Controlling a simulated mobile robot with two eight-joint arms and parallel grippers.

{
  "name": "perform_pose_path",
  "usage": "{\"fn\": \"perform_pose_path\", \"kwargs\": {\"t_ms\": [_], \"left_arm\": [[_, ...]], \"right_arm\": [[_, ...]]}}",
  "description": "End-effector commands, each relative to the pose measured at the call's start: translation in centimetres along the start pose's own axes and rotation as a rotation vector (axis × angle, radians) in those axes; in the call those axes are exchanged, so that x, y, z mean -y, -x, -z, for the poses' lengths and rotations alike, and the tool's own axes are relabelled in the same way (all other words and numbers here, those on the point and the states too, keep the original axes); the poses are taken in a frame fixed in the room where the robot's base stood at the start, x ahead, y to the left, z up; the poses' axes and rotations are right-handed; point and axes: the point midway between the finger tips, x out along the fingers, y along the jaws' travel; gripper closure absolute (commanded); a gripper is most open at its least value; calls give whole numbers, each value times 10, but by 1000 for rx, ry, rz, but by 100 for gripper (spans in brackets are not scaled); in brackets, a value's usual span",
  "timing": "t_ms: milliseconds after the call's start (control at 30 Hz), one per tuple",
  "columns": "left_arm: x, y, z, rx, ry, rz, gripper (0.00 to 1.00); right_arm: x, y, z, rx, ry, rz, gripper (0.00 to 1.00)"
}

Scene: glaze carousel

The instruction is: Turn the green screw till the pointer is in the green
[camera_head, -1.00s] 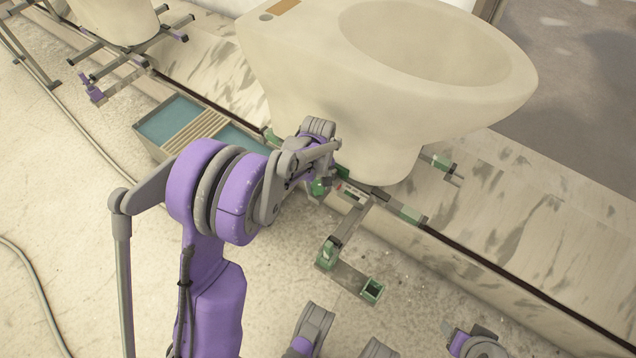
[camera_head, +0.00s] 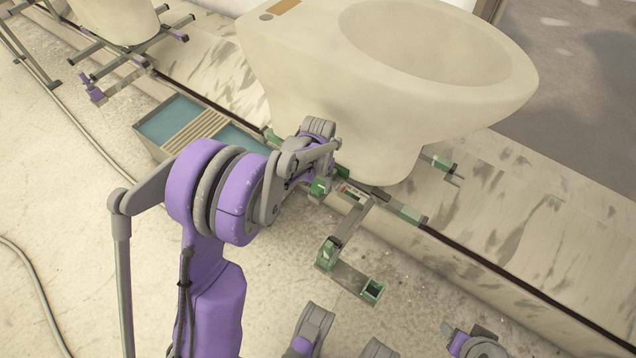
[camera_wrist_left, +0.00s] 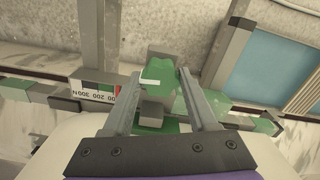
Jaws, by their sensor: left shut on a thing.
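My left gripper (camera_wrist_left: 155,98) is shut on the green screw (camera_wrist_left: 158,72), with one finger on each side of its head. In the head view the green screw (camera_head: 319,187) shows just below my left wrist, beside the clamp under the large cream toilet bowl (camera_head: 290,75). A small gauge scale (camera_wrist_left: 95,90) lies left of the screw in the wrist view, upside down, with dark, green and red bands and printed numbers. The gauge also shows in the head view (camera_head: 354,193). The pointer is too small to make out, so its band cannot be told.
A bracket with green-tipped ends (camera_head: 347,270) sticks out over the floor. A crate with blue compartments (camera_head: 165,122) stands left of the bowl. A second cream piece (camera_head: 115,18) is at the far left. A hose (camera_head: 40,300) lies on the floor.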

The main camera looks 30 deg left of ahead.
Motion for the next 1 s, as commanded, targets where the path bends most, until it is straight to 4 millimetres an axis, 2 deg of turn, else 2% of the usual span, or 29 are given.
{"fn": "perform_pose_path", "kwargs": {"t_ms": [567,600,733,1000], "left_arm": [[0,0,0,-1,-33,0,97],[0,0,0,0,-33,0,34],[0,0,0,0,-32,0,11],[0,0,0,0,-32,0,11]], "right_arm": [[0,0,0,0,0,0,40],[0,0,0,0,0,0,40],[0,0,0,0,0,0,40],[0,0,0,0,0,0,40]]}}
